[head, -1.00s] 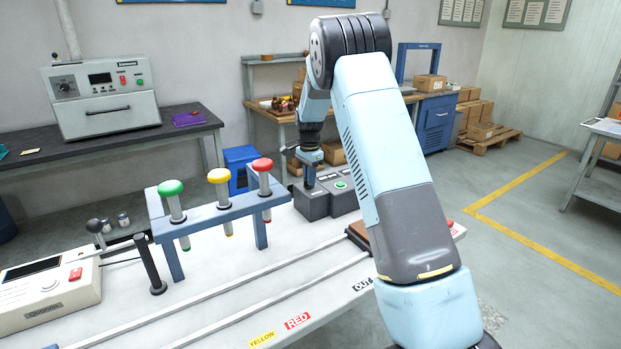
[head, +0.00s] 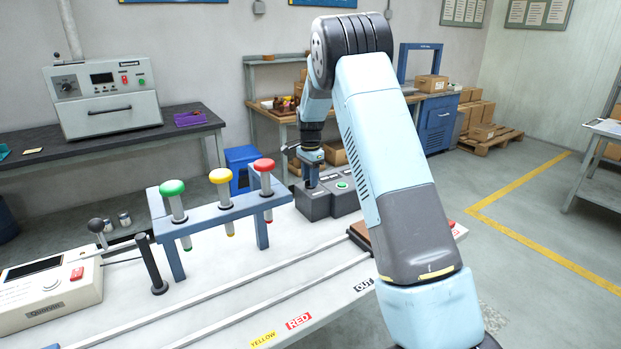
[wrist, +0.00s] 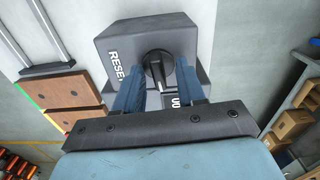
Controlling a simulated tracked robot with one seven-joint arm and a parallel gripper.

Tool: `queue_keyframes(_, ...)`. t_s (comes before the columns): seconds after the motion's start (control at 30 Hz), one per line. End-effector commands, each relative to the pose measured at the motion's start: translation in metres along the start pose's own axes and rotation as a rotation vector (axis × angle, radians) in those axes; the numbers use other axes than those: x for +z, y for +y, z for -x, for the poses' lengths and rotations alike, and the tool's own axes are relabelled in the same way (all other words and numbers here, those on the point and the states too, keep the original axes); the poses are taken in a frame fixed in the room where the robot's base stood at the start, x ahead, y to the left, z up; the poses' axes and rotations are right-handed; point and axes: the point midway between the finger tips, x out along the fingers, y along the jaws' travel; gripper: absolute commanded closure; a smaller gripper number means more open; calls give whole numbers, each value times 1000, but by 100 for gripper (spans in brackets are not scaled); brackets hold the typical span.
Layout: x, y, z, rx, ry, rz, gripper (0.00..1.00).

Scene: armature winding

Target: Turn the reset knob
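The reset knob (wrist: 157,68) is a round black knob with a raised grip. It sits on a dark grey control box (wrist: 125,45) marked "RESE…", the rest of the word being hidden. In the wrist view my gripper (wrist: 159,66) has its two blue fingers apart, one on each side of the knob. I see no clear contact between fingers and knob. In the head view the gripper (head: 312,184) points down over the left part of the control box (head: 315,205), hiding the knob.
A green button (head: 342,185) sits on the box to the right of my gripper. A blue stand (head: 215,213) with green, yellow and red plungers is left of the box. Rails (head: 270,278) run along the white bench in front. A brown block (head: 360,236) sits near their end.

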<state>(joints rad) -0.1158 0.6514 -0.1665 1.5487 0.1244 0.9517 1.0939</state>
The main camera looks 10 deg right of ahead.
Motion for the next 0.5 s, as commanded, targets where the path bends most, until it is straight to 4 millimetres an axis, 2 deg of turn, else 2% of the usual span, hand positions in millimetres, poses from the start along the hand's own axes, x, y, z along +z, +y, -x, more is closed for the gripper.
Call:
queue_keyframes(0.17, 0, -1, 21, -3, 2, 0, 61)
queue_keyframes(0.5, 0, -2, 87, -5, 1, 0, 61)
